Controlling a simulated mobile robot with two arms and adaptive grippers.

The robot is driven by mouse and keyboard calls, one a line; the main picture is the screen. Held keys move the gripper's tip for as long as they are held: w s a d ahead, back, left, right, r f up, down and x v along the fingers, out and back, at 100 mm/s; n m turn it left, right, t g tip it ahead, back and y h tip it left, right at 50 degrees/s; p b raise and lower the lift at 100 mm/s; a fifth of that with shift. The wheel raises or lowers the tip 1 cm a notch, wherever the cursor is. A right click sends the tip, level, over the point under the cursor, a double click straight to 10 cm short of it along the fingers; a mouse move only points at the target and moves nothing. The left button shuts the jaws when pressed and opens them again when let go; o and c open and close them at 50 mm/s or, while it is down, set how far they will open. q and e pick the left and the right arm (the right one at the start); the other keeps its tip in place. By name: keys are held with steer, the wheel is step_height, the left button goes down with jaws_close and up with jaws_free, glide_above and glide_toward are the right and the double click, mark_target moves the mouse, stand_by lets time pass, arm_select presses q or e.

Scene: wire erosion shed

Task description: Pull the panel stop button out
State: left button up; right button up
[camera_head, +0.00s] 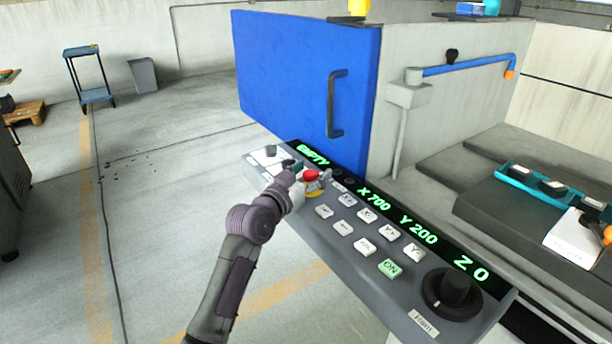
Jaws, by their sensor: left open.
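The stop button has a red cap (311,176) and a yellow base (314,191). It sits on the sloped grey control panel (350,262), near the panel's left part. My left gripper (305,178) is at the button, its fingers open and close around the red cap. Whether the fingers touch the cap cannot be told. The gripper and wrist hide part of the button and the panel's left end. My right gripper is not in view.
The panel has white keys (367,214), a green ON key (390,268), a black knob (452,292) and a green-lettered display. Behind stands a blue door (300,75) with a dark handle (335,104). A teal tray (530,183) lies at right.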

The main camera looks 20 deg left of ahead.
arm_select(q)
steer(key=v, duration=1.2)
